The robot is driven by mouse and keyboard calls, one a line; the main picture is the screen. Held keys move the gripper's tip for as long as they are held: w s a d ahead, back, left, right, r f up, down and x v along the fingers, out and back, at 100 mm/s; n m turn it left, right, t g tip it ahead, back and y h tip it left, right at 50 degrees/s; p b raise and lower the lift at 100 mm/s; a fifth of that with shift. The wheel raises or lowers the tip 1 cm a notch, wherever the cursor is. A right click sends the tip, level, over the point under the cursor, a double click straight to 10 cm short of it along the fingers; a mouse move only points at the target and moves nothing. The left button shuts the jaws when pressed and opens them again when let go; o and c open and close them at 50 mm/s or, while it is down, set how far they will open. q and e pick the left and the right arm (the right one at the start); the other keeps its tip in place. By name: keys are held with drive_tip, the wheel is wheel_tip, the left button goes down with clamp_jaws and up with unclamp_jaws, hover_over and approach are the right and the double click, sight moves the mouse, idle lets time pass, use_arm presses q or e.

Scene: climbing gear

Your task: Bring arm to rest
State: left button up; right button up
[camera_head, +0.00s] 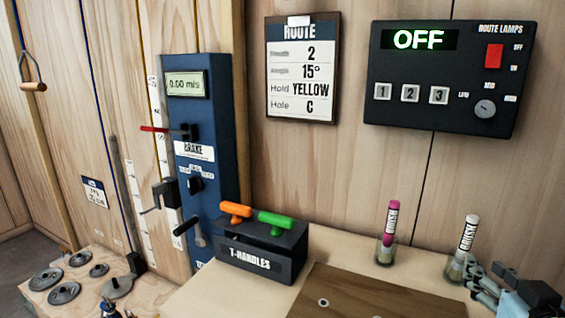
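My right gripper (476,279) is at the lower right edge, its grey fingers pointing left. The fingers look apart, with nothing seen between them. They are close to the clear cup (456,270) with the white-handled brush (467,236); whether they touch it I cannot tell. A small blue and dark part, seemingly the tip of my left gripper (110,310), shows at the bottom left edge. Most of it is out of frame, so its state is unclear.
A dark T-handle box (262,262) holds an orange handle (235,210) and a green handle (276,220). A pink brush (391,220) stands in a cup. A brown board (375,297) lies in front. The blue brake panel (220,120) and lamp box (450,75) are behind.

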drive_tip(key=s+a+f+n+g+y, duration=0.15)
drive_tip(key=s+g, duration=0.25)
drive_tip(key=s, duration=0.4)
drive_tip(key=s+a+f+g, duration=0.1)
drive_tip(key=s+a+g, duration=0.25)
drive_tip(key=s, duration=0.45)
drive_tip(key=s+a+f+n+g, duration=0.1)
drive_tip(key=s+a+g, duration=0.1)
drive_tip(key=s+g, duration=0.4)
drive_tip(key=s+d+f+b, duration=0.1)
drive_tip(key=s+f+b, duration=0.15)
drive_tip(key=f, duration=1.45)
drive_tip(key=s+d+f+b, duration=0.15)
drive_tip(key=f+b, duration=0.25)
drive_tip(key=f, duration=1.3)
use_arm(q)
wheel_tip(320, 180, down, 12)
drive_tip(key=s+b, duration=0.1)
drive_tip(key=b, duration=0.4)
drive_tip(key=shift+s+g+b, duration=0.3)
drive_tip(key=shift+s, duration=0.05)
use_arm(e)
drive_tip(key=s+d+f+g, duration=0.1)
drive_tip(key=s+f, duration=1.7)
drive_tip(key=f, duration=0.3)
drive_tip(key=shift+d+m, duration=0.2)
drive_tip(key=shift+m, duration=0.15)
